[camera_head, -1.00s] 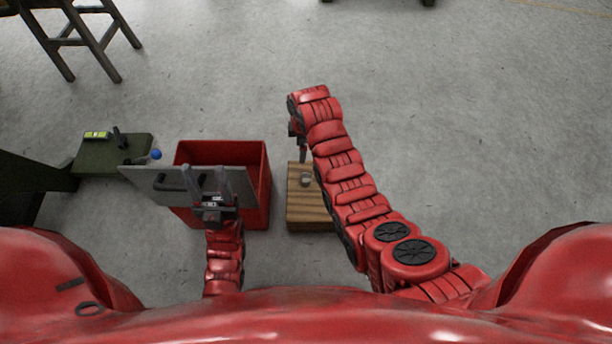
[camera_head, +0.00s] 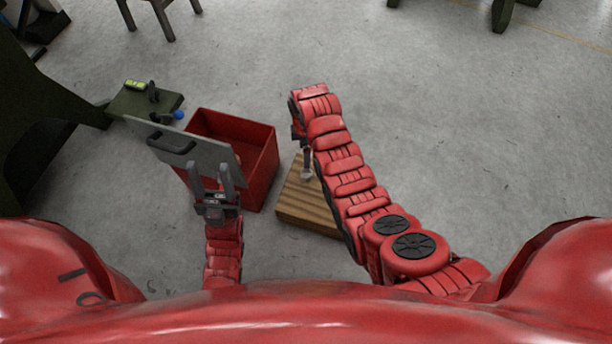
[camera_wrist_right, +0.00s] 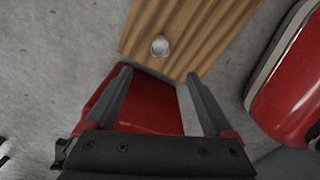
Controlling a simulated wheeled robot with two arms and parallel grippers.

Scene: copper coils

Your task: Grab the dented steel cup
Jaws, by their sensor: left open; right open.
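A small silvery cup (camera_head: 306,175) sits on a wooden block (camera_head: 308,212), close to my right forearm. In the right wrist view the cup (camera_wrist_right: 160,46) is a small, pale round shape on the wood; dents cannot be made out. My right gripper (camera_wrist_right: 158,72) is open and empty, its fingers pointing towards the block, with the cup beyond the gap between the tips. In the head view my right arm partly hides this gripper. My left gripper (camera_head: 210,166) is open in front of the grey panel, apart from the cup; whether it touches the panel is unclear.
A red bin (camera_head: 262,160) stands left of the block, with a grey panel (camera_head: 212,150) with a dark handle along its near-left side. A green low table (camera_head: 125,104) with small items is behind at left. Floor to the right is clear.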

